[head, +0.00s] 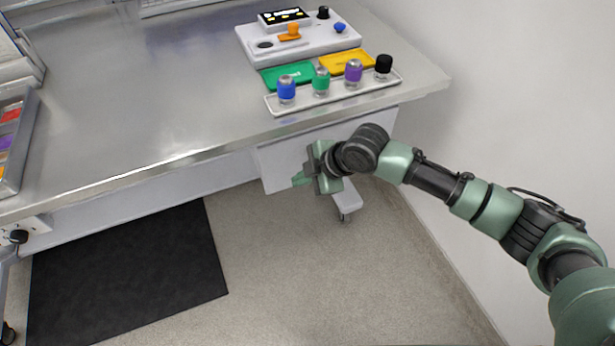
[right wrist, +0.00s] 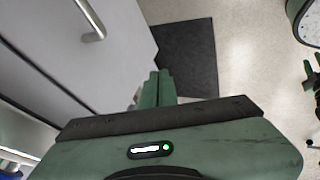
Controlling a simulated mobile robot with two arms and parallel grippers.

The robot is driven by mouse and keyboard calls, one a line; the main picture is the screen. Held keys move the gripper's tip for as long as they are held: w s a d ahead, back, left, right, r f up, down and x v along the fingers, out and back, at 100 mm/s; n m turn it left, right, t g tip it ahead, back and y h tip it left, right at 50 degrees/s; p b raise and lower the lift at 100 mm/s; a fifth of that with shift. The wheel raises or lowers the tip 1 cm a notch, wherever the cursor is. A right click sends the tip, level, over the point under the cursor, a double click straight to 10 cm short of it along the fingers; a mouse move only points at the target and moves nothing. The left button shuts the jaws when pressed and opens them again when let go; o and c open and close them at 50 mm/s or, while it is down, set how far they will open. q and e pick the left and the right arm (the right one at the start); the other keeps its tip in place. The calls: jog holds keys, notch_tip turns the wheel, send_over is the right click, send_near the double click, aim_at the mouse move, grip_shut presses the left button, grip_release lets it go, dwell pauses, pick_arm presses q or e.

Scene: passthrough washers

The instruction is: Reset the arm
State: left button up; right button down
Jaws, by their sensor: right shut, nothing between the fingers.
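My right arm comes in from the right in the head view, bent and stretched toward the table. My right gripper (head: 300,179) is off the table's front edge, in front of the cabinet side below the tabletop. In the right wrist view the fingers of the right gripper (right wrist: 158,88) are together and hold nothing, pointing over the floor.
The metal table (head: 150,100) bears a white tray (head: 340,97) with several coloured-band bottles, green (head: 290,75) and yellow (head: 350,62) trays, and a white device (head: 300,40). A bin (head: 20,150) is at left. A black mat (head: 130,275) lies on the floor.

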jog(key=d+f+m+t+h, duration=0.1)
jog(key=d+f+m, duration=0.3)
jog(key=f, duration=0.3)
jog(key=s+d+f+m+h, duration=0.1)
jog(key=d+f+m, duration=0.25)
jog(key=f, duration=0.45)
jog(key=d+f+m+t+h, duration=0.1)
jog(key=d+f+m, duration=0.2)
jog(key=d+f, duration=0.3)
jog(key=s+d+f+m+g+h, duration=0.15)
jog(key=s+d+f+m, duration=0.3)
jog(key=s+f, duration=0.9)
jog(key=s+d+f+m+g, duration=0.1)
jog(key=s+f, duration=0.3)
jog(key=s, duration=0.6)
jog(key=s+d+f+m+g+h, duration=0.1)
jog(key=s+d+f, duration=0.1)
jog(key=s, duration=0.9)
jog(key=s+d+f+m+g+h, duration=0.1)
jog(key=s+f, duration=0.4)
jog(key=s, duration=0.6)
jog(key=shift+s+d+f+p, duration=0.15)
jog(key=shift+s+f+p, duration=0.05)
jog(key=shift+f+p, duration=0.1)
